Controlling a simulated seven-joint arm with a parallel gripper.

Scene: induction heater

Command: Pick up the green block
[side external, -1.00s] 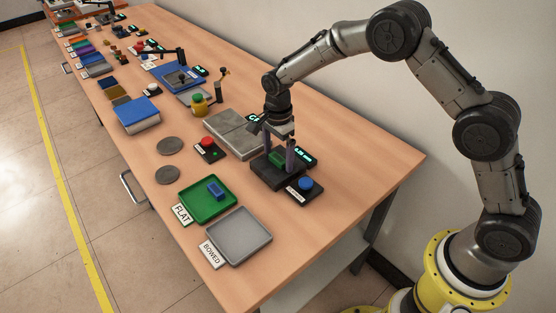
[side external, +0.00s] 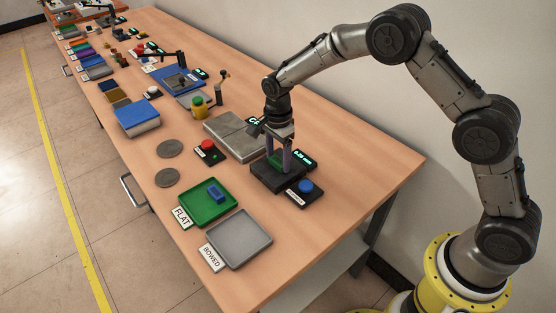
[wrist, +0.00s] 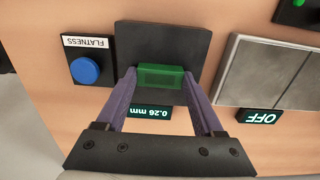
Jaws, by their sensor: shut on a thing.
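The green block (wrist: 161,76) lies between the two purple fingers of my gripper (wrist: 161,84) in the wrist view. My gripper is shut on it, with one finger at each end of the block. In the side external view my gripper (side external: 278,160) reaches down over the dark square plate (side external: 283,181) of the flatness station, and the green block (side external: 276,161) is partly hidden by the fingers. The dark plate also shows in the wrist view (wrist: 160,40). I cannot tell whether the block touches the plate.
A blue button (side external: 306,186) labelled FLATNESS and a display reading 0.26 mm (wrist: 150,112) flank the plate. A grey slab (side external: 235,133) and red button (side external: 208,146) are behind. A green FLAT tray (side external: 208,203) holds a blue block (side external: 215,192); a grey BOWED tray (side external: 239,239) is empty.

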